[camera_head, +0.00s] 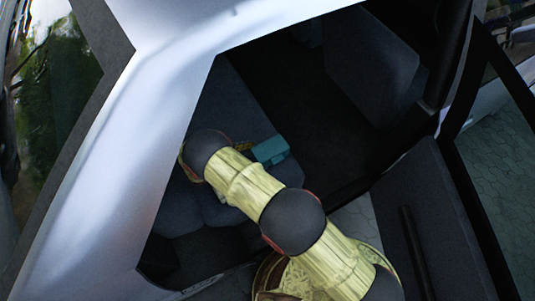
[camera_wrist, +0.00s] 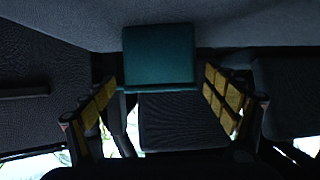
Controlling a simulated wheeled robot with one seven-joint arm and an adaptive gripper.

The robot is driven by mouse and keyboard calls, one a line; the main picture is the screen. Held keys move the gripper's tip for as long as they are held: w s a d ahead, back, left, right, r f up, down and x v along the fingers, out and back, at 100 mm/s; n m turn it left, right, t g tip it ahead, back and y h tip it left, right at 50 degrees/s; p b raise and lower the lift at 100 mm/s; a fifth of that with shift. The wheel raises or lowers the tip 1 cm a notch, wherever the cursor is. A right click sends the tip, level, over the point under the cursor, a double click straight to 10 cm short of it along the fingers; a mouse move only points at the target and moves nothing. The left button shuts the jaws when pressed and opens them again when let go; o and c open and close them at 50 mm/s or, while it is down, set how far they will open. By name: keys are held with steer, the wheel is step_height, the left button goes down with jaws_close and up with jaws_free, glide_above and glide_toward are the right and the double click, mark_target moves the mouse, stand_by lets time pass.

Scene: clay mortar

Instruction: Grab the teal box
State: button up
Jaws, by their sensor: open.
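The teal box (camera_head: 271,151) lies on a dark car seat in the head view, just right of my forearm's end. In the wrist view the teal box (camera_wrist: 158,54) is at the upper middle, its broad face toward the camera. My gripper (camera_wrist: 160,92) is open, with yellow-padded fingers to the left and right of the box's lower part. The gap between the fingers looks wider than the box. I cannot tell whether the box is fully between the pads. In the head view my arm hides most of the gripper; only a yellow bit shows beside the box.
The dark seat (camera_head: 225,100) is inside a white car body (camera_head: 165,60), whose frame borders the opening. Another seat back (camera_head: 370,65) stands at the upper right. An open door panel (camera_head: 430,215) is at the lower right. Paved ground (camera_head: 500,150) lies outside.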

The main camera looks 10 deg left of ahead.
mark_target(270, 153)
steer(key=shift+f, duration=0.4)
steer(key=shift+w+d+f, duration=0.1)
steer(key=shift+d, duration=0.25)
steer(key=b+x, duration=0.2)
steer(key=x, duration=0.5)
steer(key=shift+w+a+f+b, duration=0.15)
steer(key=shift+a+b, duration=0.1)
steer(key=shift+b, duration=0.1)
steer(key=shift+c, duration=1.1)
steer(key=c, duration=1.1)
steer(key=shift+c, duration=0.3)
